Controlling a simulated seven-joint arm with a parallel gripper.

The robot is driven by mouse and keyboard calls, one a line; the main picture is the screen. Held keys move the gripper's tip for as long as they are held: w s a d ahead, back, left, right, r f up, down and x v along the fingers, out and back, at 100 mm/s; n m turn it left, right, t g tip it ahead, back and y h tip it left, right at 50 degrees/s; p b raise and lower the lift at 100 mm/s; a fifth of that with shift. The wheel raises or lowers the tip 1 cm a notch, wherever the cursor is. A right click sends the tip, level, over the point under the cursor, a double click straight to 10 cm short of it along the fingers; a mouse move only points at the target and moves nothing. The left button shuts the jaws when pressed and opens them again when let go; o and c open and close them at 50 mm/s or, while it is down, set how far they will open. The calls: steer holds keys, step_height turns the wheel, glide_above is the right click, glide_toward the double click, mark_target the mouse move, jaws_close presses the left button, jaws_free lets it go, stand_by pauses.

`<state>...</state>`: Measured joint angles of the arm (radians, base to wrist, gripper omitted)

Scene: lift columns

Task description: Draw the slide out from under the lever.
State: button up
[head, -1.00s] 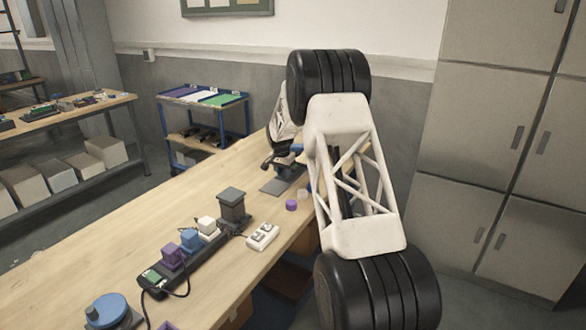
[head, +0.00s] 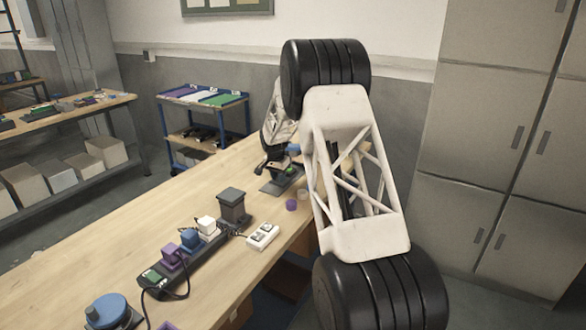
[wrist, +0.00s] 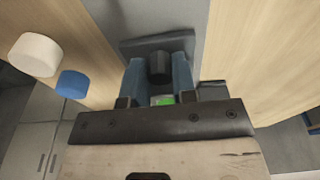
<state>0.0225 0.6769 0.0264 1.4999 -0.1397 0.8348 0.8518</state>
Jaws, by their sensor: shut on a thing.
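My gripper (head: 270,163) is over the far end of the bench, at a dark base plate (head: 272,188). In the wrist view, my gripper (wrist: 157,103) is shut on what looks like the slide. Only a small green patch of it (wrist: 163,99) shows between the jaws; the rest is hidden. Beyond it, a black round knob (wrist: 159,66) stands between two blue-grey uprights (wrist: 182,78) on a dark plate (wrist: 150,47). The knob may be part of the lever, but I cannot tell whether it touches the slide.
A white cap (wrist: 35,54) and a blue cap (wrist: 73,84) lie close by; a purple cap (head: 291,205) shows in the head view. Nearer are a dark block (head: 234,207), a white switch box (head: 263,236) and a power strip (head: 178,264).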

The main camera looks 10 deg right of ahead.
steer(key=shift+s+a, duration=1.45)
steer(key=shift+a, duration=0.05)
steer(key=o, duration=0.7)
steer(key=shift+o, duration=0.2)
steer(key=shift+r, duration=0.1)
steer(key=shift+r, duration=2.9)
steer(key=shift+s+r, duration=0.1)
